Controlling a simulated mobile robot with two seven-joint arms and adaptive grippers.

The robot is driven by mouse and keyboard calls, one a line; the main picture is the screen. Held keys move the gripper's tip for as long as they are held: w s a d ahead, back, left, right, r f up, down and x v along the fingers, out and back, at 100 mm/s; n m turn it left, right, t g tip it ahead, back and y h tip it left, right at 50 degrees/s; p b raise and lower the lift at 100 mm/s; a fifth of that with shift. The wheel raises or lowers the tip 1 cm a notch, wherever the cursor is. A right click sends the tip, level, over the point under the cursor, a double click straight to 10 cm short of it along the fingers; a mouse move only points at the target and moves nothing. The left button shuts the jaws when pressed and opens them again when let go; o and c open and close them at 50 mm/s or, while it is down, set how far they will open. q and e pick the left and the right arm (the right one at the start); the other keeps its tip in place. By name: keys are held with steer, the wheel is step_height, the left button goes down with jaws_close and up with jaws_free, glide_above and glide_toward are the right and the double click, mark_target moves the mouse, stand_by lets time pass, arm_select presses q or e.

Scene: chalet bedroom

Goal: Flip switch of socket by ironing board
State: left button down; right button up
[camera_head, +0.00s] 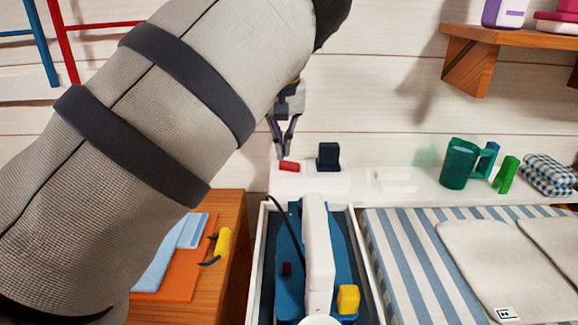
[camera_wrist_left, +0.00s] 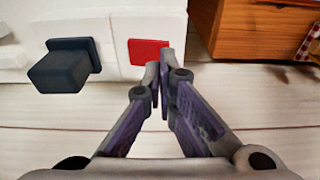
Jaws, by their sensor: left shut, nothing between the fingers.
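The socket (camera_head: 308,183) is a white block by the wall, left of the striped ironing board (camera_head: 400,250). It carries a red switch (camera_head: 289,166) and a black plug (camera_head: 328,157) to the switch's right. My left gripper (camera_head: 284,150) is just above the red switch, pointing down, partly behind my own arm. In the left wrist view my left gripper (camera_wrist_left: 161,68) is shut and empty, its tips at the edge of the red switch (camera_wrist_left: 147,51). I cannot tell whether they touch it. The black plug (camera_wrist_left: 68,66) stands beside it.
A blue and white iron (camera_head: 318,245) sits in a white-rimmed tray (camera_head: 258,260). A green mug (camera_head: 459,165) stands on the white ledge. A wooden shelf (camera_head: 500,36) juts from the wall at upper right. A wooden cabinet (camera_wrist_left: 262,28) is near the gripper.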

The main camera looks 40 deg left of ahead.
mark_target(284, 164)
arm_select(q)
steer(key=shift+f, duration=1.15)
arm_select(e)
steer(key=shift+r, duration=0.1)
stand_by(0.8)
arm_select(q)
step_height(284, 164, up, 5)
steer(key=shift+r+p, duration=0.1)
steer(key=shift+p, duration=0.4)
steer(key=shift+r, duration=0.95)
arm_select(e)
steer(key=shift+w+r+t, duration=0.3)
steer(key=shift+w+r, duration=0.35)
steer(key=shift+w, duration=0.15)
arm_select(q)
steer(key=shift+f, duration=0.1)
